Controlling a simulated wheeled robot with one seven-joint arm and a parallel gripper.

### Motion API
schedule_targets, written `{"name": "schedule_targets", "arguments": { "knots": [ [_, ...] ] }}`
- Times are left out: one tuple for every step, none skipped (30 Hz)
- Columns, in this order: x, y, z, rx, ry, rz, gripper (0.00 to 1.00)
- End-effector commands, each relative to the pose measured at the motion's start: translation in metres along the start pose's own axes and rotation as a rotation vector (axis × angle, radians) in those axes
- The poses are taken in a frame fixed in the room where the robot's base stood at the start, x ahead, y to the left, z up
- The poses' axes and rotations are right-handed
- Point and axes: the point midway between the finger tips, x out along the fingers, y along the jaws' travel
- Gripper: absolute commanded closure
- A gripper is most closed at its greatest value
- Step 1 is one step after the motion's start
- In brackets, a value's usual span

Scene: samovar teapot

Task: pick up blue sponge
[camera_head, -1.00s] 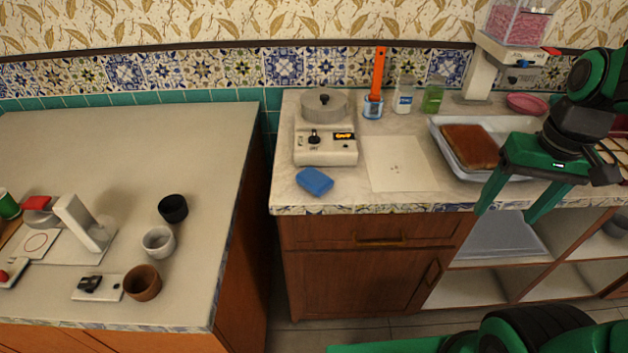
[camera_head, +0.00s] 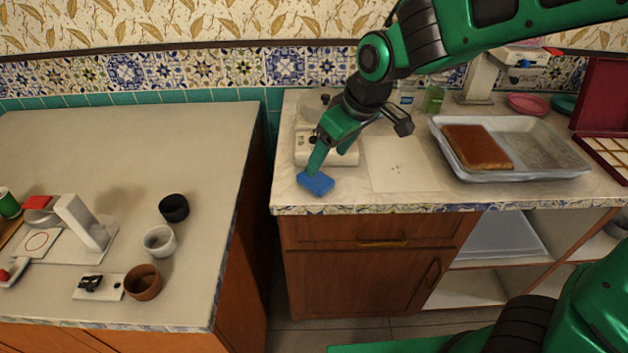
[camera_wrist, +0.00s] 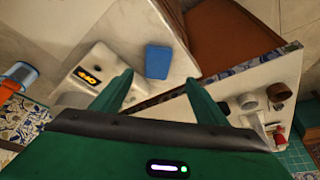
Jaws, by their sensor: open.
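The blue sponge (camera_head: 316,184) lies flat on the light countertop near its front left edge. It also shows in the wrist view (camera_wrist: 158,62), beyond my fingertips. My gripper (camera_head: 332,160) is over the sponge's back side in the head view, with one green finger overlapping the sponge in the picture. In the wrist view my gripper (camera_wrist: 158,82) has its two fingers spread wide and empty. The sponge is ahead of the gap between them. Whether a finger touches the sponge cannot be told.
The white scale (camera_head: 340,150) stands just behind the sponge, partly hidden by my arm. A paper sheet (camera_head: 400,165) lies to the right, then a tray (camera_head: 545,145) with a brown slab (camera_head: 476,147). The counter edge is close in front; a gap separates the left counter (camera_head: 110,150).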

Motion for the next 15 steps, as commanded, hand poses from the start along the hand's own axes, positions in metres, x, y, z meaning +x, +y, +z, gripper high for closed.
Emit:
{"name": "schedule_targets", "arguments": {
  "knots": [
    [0.009, 0.000, 0.001, 0.000, -0.005, -0.001, 0.33],
    [0.013, 0.000, 0.001, 0.000, -0.006, -0.001, 0.33],
    [0.019, 0.000, 0.001, 0.000, -0.005, 0.000, 0.33],
    [0.024, 0.000, 0.002, 0.001, -0.006, 0.000, 0.33],
    [0.027, 0.001, 0.001, 0.001, -0.005, 0.000, 0.33],
    [0.033, 0.001, 0.001, 0.002, -0.004, 0.001, 0.33],
    [0.036, 0.001, 0.001, 0.002, -0.005, 0.001, 0.33],
    [0.038, 0.001, 0.001, 0.002, -0.004, 0.001, 0.33],
    [0.042, 0.001, 0.001, 0.002, -0.003, 0.001, 0.33],
    [0.043, 0.001, 0.001, 0.002, -0.003, 0.001, 0.33],
    [0.045, 0.001, 0.001, 0.002, -0.003, 0.001, 0.33],
    [0.046, 0.001, 0.001, 0.002, -0.003, 0.001, 0.33],
    [0.047, 0.002, 0.001, 0.003, -0.003, 0.001, 0.33],
    [0.049, 0.002, 0.001, 0.003, -0.003, 0.001, 0.33],
    [0.051, 0.002, 0.000, 0.003, -0.003, 0.001, 0.33]
  ]
}}
